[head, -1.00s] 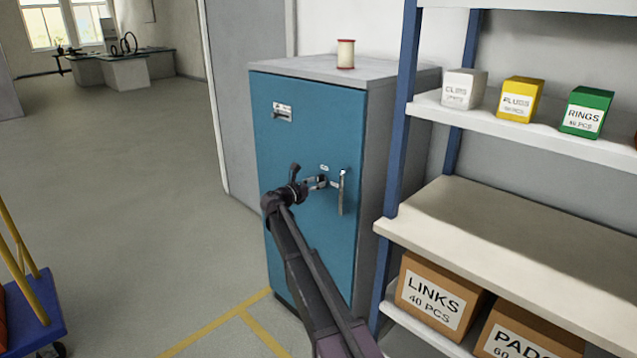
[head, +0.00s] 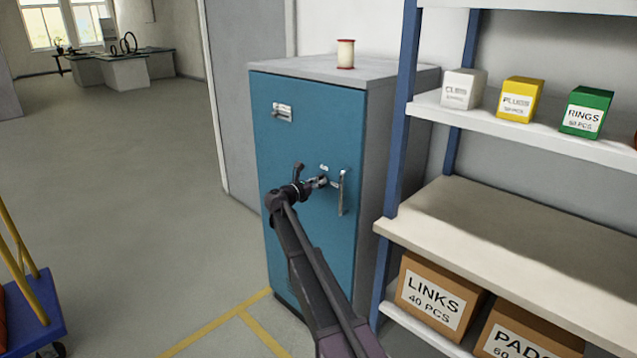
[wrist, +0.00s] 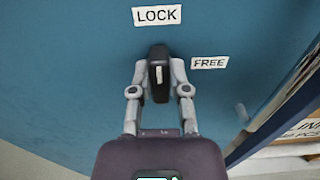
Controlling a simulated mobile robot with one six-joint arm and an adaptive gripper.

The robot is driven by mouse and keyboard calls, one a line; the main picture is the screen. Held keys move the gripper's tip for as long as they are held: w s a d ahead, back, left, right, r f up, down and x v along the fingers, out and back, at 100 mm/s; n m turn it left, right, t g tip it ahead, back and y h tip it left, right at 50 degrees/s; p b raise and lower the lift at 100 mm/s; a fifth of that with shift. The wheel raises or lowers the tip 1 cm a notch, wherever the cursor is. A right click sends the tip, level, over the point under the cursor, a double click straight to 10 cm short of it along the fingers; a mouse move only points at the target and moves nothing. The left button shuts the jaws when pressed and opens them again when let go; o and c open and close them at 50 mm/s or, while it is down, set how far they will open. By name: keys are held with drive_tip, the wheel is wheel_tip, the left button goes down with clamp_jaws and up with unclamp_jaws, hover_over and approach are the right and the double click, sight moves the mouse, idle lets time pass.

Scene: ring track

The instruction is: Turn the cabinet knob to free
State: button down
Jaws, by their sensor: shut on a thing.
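The blue cabinet (head: 300,130) stands in front of me with its door shut. In the wrist view its dark knob (wrist: 159,72) has a pale pointer mark and stands nearly upright, towards the LOCK label (wrist: 157,15). The FREE label (wrist: 210,62) is to the right of the knob. My gripper (wrist: 159,70) is shut on the knob, one finger on each side. In the head view my gripper (head: 320,182) is at the door, left of the silver handle (head: 342,192), and largely hides the knob.
A shelf rack (head: 398,150) with boxes stands close on the cabinet's right. A thread spool (head: 346,54) stands on the cabinet top. A blue trolley (head: 35,318) is at the lower left. The floor left of the cabinet is clear.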

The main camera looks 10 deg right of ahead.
drive_tip(key=shift+m, duration=0.4)
drive_tip(key=m, duration=0.3)
drive_tip(key=shift+s, duration=0.1)
drive_tip(key=m, duration=0.4)
drive_tip(key=shift+s+d+f+m, duration=0.1)
drive_tip(key=shift+d+m, duration=0.05)
drive_tip(key=shift+m, duration=0.25)
drive_tip(key=m, duration=0.4)
drive_tip(key=shift+m, duration=0.3)
drive_tip(key=m, duration=0.4)
drive_tip(key=shift+f+m, duration=0.15)
drive_tip(key=shift+m, duration=0.25)
drive_tip(key=c, duration=0.6)
unclamp_jaws()
